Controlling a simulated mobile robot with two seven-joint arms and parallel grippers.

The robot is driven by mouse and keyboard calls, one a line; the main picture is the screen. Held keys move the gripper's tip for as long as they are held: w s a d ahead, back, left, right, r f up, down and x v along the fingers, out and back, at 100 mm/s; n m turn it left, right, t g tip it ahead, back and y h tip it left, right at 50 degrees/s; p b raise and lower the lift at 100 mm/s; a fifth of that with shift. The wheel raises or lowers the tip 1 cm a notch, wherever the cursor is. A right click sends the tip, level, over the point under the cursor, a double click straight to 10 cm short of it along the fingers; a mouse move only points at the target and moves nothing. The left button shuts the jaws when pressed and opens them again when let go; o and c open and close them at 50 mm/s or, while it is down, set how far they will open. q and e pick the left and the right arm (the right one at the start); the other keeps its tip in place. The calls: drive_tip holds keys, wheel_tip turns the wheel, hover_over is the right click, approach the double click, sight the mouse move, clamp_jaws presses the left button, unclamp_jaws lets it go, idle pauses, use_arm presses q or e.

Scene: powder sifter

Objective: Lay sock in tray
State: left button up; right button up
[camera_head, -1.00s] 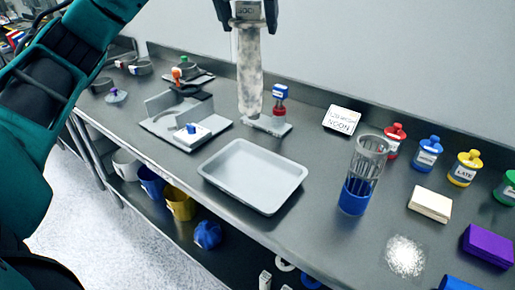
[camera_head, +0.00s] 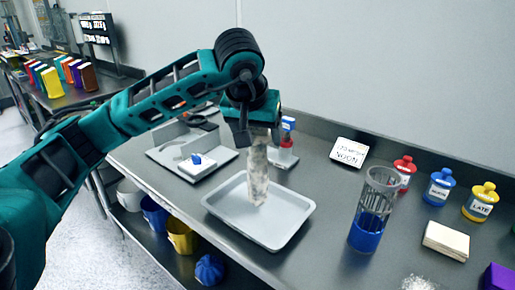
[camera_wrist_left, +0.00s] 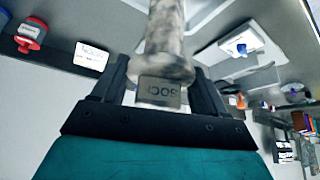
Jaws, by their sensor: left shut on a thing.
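The sock (camera_head: 258,172) is a long, pale, mottled tube that hangs upright below my left gripper (camera_head: 258,122). My left gripper is shut on its top end. In the left wrist view the sock (camera_wrist_left: 168,40) runs away between the fingers, with a grey tag reading "SOCK" at the near end. The grey tray (camera_head: 226,211) lies on the bench, and the sock's lower end shows in front of its floor. I cannot tell whether that end touches the tray. My right gripper is not seen.
A clear cylinder with a blue base (camera_head: 366,235) stands right of the tray. A NOON sign (camera_head: 349,152), red jar (camera_head: 405,168), blue jar (camera_head: 439,188) and yellow jar (camera_head: 480,203) are behind it. A grey fixture with a white block (camera_head: 197,167) is left.

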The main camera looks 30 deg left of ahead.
use_arm(q)
drive_tip(key=shift+f, duration=1.75)
drive_tip(key=shift+f, duration=0.15)
drive_tip(key=o, duration=1.4)
drive_tip(key=shift+r, duration=0.35)
approach(257, 147)
drive_tip(key=w, duration=0.1)
drive_tip(key=shift+a+r, duration=0.2)
drive_tip(key=shift+a, duration=0.25)
